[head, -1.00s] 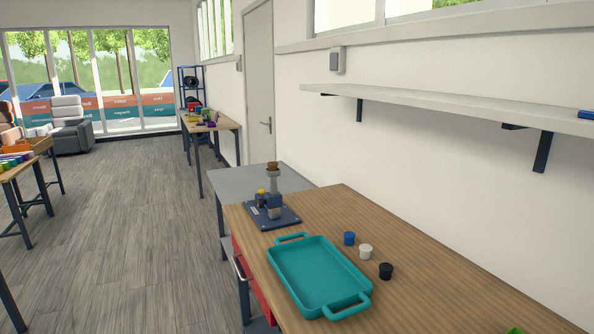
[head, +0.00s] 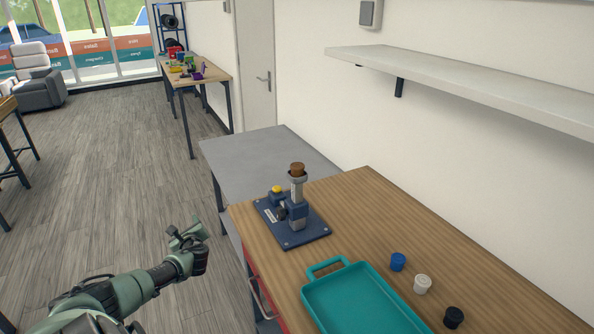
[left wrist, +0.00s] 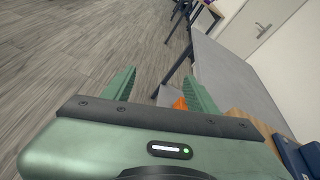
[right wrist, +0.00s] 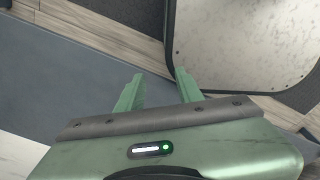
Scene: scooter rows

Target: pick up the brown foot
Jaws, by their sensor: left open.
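The brown foot (head: 297,170) sits on top of the upright grey post of a blue fixture (head: 305,232) on the wooden table. My left gripper (head: 188,234) is over the floor, left of the table and lower left of the fixture, well apart from the foot. Its fingers are apart and empty in the left wrist view (left wrist: 160,88); the foot is not seen there. My right gripper (right wrist: 158,88) shows only in its wrist view, its fingers apart with nothing between them.
A teal tray (head: 312,295) lies in front of the fixture. A blue foot (head: 398,262), a white foot (head: 422,284) and a black foot (head: 453,317) stand beside it. A grey table (head: 262,158) adjoins behind. A white shelf (head: 450,82) overhangs on the right.

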